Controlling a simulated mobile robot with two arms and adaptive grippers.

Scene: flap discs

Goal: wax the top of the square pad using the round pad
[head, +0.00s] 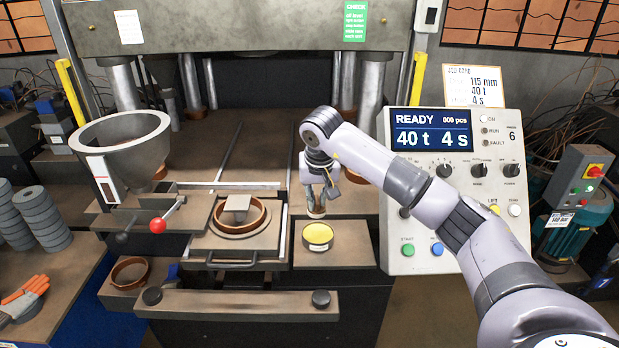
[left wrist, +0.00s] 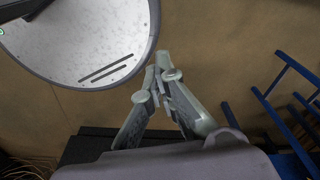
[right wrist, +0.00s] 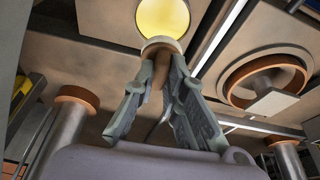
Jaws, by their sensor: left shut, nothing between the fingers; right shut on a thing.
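The square pad (head: 237,204) is a small tan plate in the middle of a brown ring on the press fixture; it also shows in the right wrist view (right wrist: 276,103). My right gripper (head: 317,192) is shut on the round pad (head: 316,212), a small round piece with a pale, brownish rim. It also shows at the fingertips in the right wrist view (right wrist: 160,42). The round pad is just behind the open tin of yellow wax (head: 317,235); I cannot tell whether they touch. My left gripper (left wrist: 160,74) is shut and empty, outside the head view.
A brown ring (head: 240,216) surrounds the square pad. A grey hopper (head: 122,140) and red-knobbed lever (head: 158,225) stand left of it. The control panel (head: 455,190) is to the right, behind my right arm. Stacked discs (head: 42,218) and an orange glove (head: 25,295) lie far left.

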